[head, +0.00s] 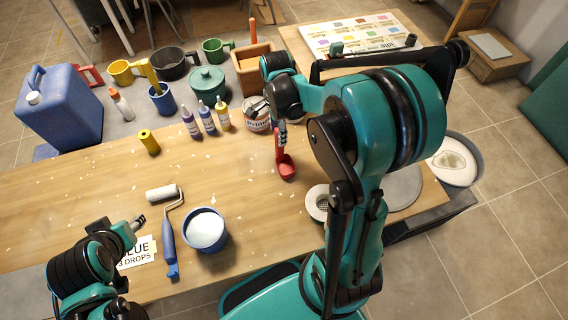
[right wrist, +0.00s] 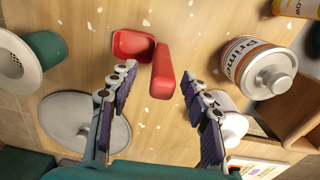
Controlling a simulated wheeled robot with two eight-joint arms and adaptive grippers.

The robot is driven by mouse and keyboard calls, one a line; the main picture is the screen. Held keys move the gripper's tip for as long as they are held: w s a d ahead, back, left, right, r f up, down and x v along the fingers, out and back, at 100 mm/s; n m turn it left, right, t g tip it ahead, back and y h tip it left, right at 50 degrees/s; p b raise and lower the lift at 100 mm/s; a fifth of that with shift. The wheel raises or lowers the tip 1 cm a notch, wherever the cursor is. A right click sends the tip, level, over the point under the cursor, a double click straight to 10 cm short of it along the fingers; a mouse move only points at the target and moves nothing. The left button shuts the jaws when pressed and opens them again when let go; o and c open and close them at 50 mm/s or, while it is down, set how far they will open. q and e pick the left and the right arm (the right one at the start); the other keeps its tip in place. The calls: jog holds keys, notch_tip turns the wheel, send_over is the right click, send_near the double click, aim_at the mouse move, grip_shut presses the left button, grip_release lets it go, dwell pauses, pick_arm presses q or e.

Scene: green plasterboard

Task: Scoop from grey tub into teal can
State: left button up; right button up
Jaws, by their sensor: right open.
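A red scoop (head: 287,166) lies on the wooden bench; its bowl and handle also show in the right wrist view (right wrist: 162,72). My right gripper (head: 284,122) is open, with its fingers (right wrist: 158,80) apart on either side of the scoop's handle. I cannot tell whether they touch it. A teal can (right wrist: 46,48) with a white rim and strainer is at left in the right wrist view; its top (head: 318,203) shows beside my right arm. A grey tub (head: 479,166) with whitish contents stands beyond the bench's right end. My left gripper (head: 138,222) is near the front left.
A blue tub (head: 206,230) of white material and a paint roller (head: 168,235) lie at the front. A grey disc (head: 406,188) lies near the right edge.

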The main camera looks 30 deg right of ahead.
jog(key=b, duration=0.2)
send_over(284, 154)
jog(key=w, duration=0.2)
jog(key=f, duration=0.7)
jog(key=shift+s+a, duration=0.15)
jog(key=shift+a, duration=0.2)
grip_shut()
